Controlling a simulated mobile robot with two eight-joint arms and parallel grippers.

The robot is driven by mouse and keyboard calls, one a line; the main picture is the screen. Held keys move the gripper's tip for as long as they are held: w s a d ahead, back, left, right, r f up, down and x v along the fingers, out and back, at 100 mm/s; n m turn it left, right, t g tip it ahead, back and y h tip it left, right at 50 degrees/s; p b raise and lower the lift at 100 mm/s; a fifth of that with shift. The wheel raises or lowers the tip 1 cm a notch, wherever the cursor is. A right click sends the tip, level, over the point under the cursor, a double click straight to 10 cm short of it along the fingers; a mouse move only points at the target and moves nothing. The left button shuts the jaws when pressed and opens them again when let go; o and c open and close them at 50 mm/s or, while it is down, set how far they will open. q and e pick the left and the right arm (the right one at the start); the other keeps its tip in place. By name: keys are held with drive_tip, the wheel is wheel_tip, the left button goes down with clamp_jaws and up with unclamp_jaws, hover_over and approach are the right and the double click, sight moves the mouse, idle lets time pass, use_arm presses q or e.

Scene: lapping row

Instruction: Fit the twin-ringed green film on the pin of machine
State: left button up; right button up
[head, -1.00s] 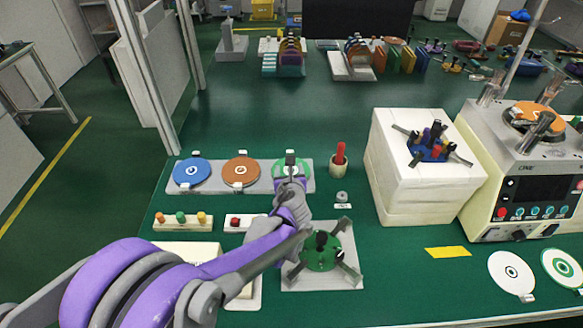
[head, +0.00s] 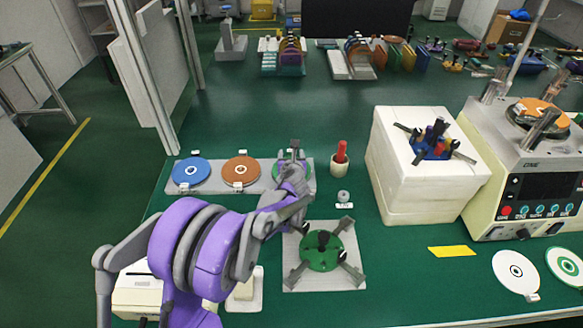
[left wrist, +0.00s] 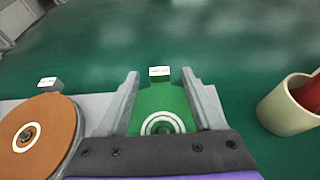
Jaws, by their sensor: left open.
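The green film (head: 276,171) lies at the right end of a grey rack (head: 214,184) in the head view, mostly hidden by my left gripper (head: 294,155). In the left wrist view the green film (left wrist: 175,101) shows white rings around its centre and a small white tag at its far edge. My left gripper (left wrist: 160,78) is open, with one finger on each side of the film. I cannot tell if the fingers touch it. The machine (head: 535,175) stands at the right with an orange disc (head: 540,111) on top. My right gripper is not in view.
A blue disc (head: 191,171) and an orange disc (head: 240,169) lie on the rack. A cream cup (head: 339,166) with a red handle stands right of it. A white block (head: 425,180), a green-hubbed fixture (head: 321,262) and two pale discs (head: 515,271) are further right and in front.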

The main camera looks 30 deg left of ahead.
use_arm(q)
drive_tip(key=shift+w+a+f, duration=0.1)
drive_tip(key=shift+w+a, duration=0.05)
drive_tip(key=shift+w, duration=0.05)
clamp_jaws()
idle(0.4)
